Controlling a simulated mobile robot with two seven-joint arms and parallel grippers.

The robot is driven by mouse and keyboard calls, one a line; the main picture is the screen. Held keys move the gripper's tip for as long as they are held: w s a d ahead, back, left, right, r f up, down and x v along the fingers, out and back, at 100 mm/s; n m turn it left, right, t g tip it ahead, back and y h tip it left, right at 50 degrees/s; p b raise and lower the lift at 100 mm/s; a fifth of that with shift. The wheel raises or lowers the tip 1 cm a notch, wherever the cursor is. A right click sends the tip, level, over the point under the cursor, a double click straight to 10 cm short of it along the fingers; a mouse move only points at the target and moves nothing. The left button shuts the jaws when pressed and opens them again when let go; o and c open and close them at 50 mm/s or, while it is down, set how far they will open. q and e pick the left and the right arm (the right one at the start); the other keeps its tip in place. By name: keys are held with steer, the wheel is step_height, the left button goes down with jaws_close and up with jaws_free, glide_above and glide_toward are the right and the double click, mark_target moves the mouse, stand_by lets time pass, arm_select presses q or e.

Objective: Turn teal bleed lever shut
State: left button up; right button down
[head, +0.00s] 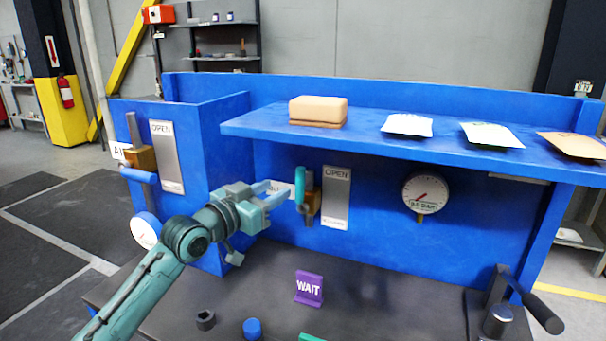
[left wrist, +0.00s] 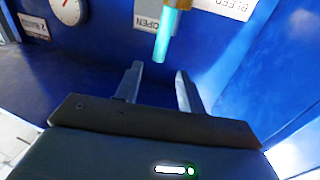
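The teal bleed lever (head: 300,187) stands roughly upright on a brass valve (head: 313,204) on the blue back panel, left of a grey plate marked OPEN (head: 336,198). My left gripper (head: 279,190) is just left of the lever, its fingers pointing toward it. In the left wrist view the left gripper (left wrist: 158,82) is open and empty. There the teal lever (left wrist: 164,38) hangs down beyond the fingertips, in line with the gap between them. I cannot tell whether any finger touches it. My right gripper is not in view.
A blue shelf (head: 370,143) with a tan box (head: 318,110) and packets overhangs the lever. A blue-handled valve (head: 141,160) is on the left side box. A gauge (head: 425,193) is to the right. A purple WAIT sign (head: 309,288) stands on the dark bench.

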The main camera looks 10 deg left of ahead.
mark_target(297, 178)
arm_select(q)
steer(key=x, duration=1)
steer(key=shift+w+d+p, duration=0.1)
steer(key=shift+p, duration=0.3)
steer(key=shift+f, duration=0.1)
jaws_close()
